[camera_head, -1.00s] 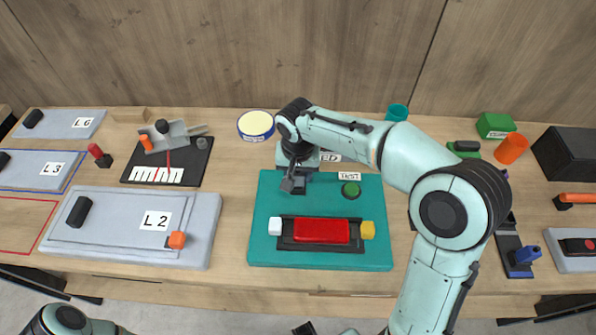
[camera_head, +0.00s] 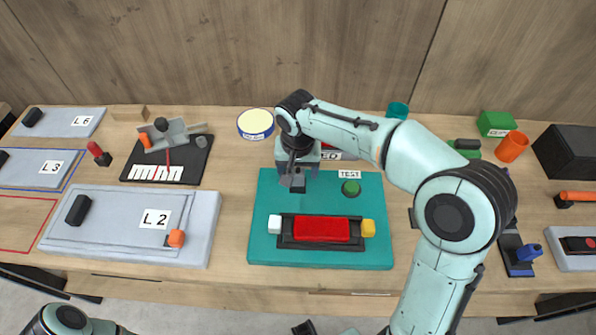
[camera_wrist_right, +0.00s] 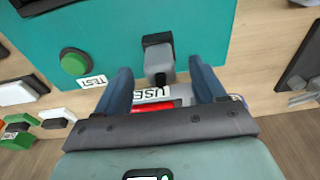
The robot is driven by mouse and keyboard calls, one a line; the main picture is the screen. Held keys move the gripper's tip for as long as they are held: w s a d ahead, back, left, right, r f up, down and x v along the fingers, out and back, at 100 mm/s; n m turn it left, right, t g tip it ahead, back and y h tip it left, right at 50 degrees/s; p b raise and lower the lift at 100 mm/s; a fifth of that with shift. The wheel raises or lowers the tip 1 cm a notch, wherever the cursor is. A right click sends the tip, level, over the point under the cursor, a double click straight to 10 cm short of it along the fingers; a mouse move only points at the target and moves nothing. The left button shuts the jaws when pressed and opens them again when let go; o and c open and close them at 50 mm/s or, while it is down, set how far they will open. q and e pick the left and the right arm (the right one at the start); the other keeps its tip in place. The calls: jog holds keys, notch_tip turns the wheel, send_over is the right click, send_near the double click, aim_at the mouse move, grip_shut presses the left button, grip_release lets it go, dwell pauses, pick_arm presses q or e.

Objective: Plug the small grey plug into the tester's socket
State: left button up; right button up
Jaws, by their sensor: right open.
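The small grey plug (camera_wrist_right: 160,66) is in the right wrist view, with its far end against the black socket block (camera_wrist_right: 157,41) on the teal tester (camera_wrist_right: 205,25). The plug looks in line with the socket, but I cannot tell how deep it sits. My right gripper (camera_wrist_right: 161,70) is open, its blue fingers apart on both sides of the plug with gaps. In the head view my right gripper (camera_head: 293,180) is over the back of the tester (camera_head: 262,225) and partly hides plug and socket. My left gripper is not in view.
The tester carries a green TEST button (camera_head: 350,188) and a red block (camera_head: 321,229) between white and yellow ends. A grey L2 panel (camera_head: 120,238) lies left. Bare wood is free between the panel and tester.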

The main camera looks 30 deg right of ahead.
aim_at(298, 189)
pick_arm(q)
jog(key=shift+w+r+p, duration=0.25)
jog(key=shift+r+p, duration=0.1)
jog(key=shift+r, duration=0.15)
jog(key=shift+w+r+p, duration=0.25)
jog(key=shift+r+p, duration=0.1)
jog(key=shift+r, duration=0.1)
pick_arm(e)
notch_tip(298, 189, up, 11)
jog(key=s, duration=0.1)
jog(key=shift+a, duration=0.35)
jog(key=shift+s, duration=0.1)
